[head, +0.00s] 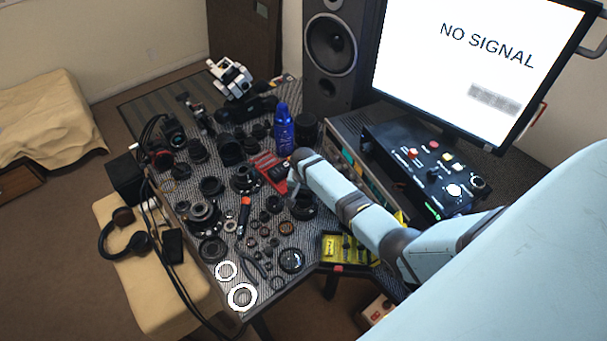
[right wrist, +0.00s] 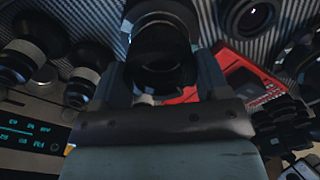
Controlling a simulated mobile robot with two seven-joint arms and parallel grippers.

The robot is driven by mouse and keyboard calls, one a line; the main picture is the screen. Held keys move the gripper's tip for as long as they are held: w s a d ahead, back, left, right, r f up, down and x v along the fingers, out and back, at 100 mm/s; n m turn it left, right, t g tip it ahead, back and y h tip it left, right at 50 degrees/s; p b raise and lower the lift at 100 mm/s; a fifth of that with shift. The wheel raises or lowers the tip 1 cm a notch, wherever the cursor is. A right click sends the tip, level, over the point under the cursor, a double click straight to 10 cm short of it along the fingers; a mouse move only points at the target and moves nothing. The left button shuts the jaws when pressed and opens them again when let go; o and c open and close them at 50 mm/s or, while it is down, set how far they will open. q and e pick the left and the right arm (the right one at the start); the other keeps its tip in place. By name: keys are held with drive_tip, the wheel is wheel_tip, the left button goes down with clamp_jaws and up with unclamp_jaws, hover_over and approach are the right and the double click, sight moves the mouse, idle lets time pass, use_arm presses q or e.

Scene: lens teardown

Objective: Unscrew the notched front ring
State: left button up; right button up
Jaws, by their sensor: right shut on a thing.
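My right gripper (head: 284,172) is over the middle of the patterned work table (head: 210,262), near a red holder (head: 268,161). In the right wrist view, my right gripper (right wrist: 163,78) is shut on a dark cylindrical lens part (right wrist: 160,28), with one finger on each side. The part has a wide black rim and a dark opening. I cannot make out notches on it or tell whether it is the front ring. The near end of the part is partly hidden by the gripper body. My left gripper is not in view.
Several lens parts and rings crowd the table, with two white rings (head: 242,296) at the front corner. A blue bottle (head: 283,129) stands behind the gripper. A black control box (head: 425,165), a monitor (head: 480,60) and a speaker (head: 333,50) are at the right and back.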

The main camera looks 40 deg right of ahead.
drive_tip(key=shift+r, duration=0.1)
drive_tip(key=shift+r, duration=1.9)
